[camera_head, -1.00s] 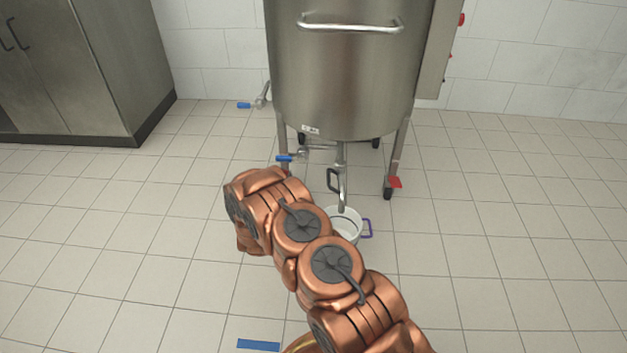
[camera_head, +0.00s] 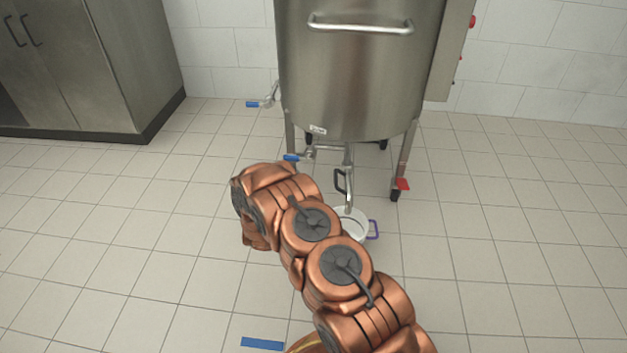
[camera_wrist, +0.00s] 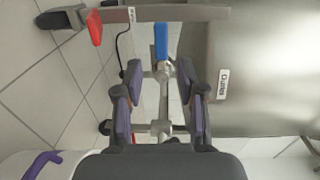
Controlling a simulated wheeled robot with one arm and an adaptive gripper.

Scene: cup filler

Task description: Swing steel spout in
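In the wrist view my gripper (camera_wrist: 161,75) is open, with one finger on each side of steel pipework (camera_wrist: 160,100). I cannot tell whether the fingers touch it. A blue valve lever (camera_wrist: 161,42) stands beyond the fingertips. The cup's purple handle also shows at lower left there (camera_wrist: 42,163).
The large tank (camera_head: 360,80) stands on legs with a red caster pedal (camera_head: 402,184). Blue-handled valves (camera_head: 291,157) stick out at its left. A steel cabinet (camera_head: 120,70) stands at the left wall. The tiled floor (camera_head: 500,260) is clear at right.

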